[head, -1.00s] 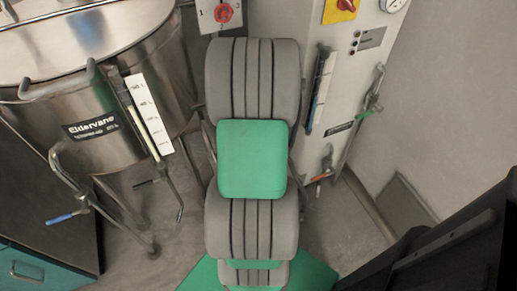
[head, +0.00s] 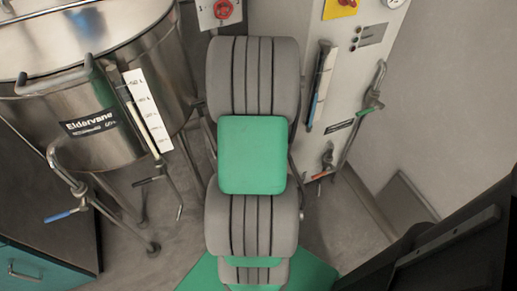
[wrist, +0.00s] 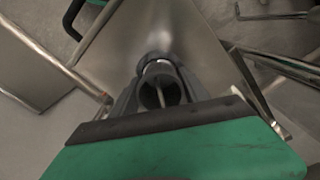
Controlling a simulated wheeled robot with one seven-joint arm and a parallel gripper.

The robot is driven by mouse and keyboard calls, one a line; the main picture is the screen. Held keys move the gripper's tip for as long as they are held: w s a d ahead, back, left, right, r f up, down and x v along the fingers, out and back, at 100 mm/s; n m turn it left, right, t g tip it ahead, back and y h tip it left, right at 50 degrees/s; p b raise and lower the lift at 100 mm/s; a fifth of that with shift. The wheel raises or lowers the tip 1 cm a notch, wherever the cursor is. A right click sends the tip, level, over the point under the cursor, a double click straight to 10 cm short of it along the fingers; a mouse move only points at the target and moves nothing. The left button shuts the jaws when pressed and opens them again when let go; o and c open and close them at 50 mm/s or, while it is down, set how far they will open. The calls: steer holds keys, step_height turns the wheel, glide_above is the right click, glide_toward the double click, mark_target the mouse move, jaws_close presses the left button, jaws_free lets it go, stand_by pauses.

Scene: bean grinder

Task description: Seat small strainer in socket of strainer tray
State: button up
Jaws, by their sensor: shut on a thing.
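In the wrist view my gripper (wrist: 160,95) is shut on a small round metal piece (wrist: 158,70) with a dark hollow opening, seemingly the small strainer. The fingers sit on either side of it, and its far end is hard to make out. A smooth grey metal surface (wrist: 200,42) lies beyond it. I cannot tell whether this is part of the strainer tray, or whether the held piece touches it. No socket can be made out. In the head view my gripper, the strainer and the tray are hidden or out of frame.
A large steel vat (head: 95,95) with bent pipes and a blue-handled valve (head: 65,215) stands left. A grey cabinet (head: 345,75) with valves stands right, beside a bare wall. In the wrist view, metal rods (wrist: 275,60) lie right and a metal frame (wrist: 50,55) left.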

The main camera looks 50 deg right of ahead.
steer(key=shift+f+b, duration=0.4)
steer(key=shift+f, duration=0.3)
steer(key=o, duration=1.7)
steer(key=shift+c, duration=0.2)
steer(key=shift+r, duration=0.1)
step_height(320, 180, up, 8)
steer(key=p, duration=0.1)
steer(key=shift+p, duration=0.4)
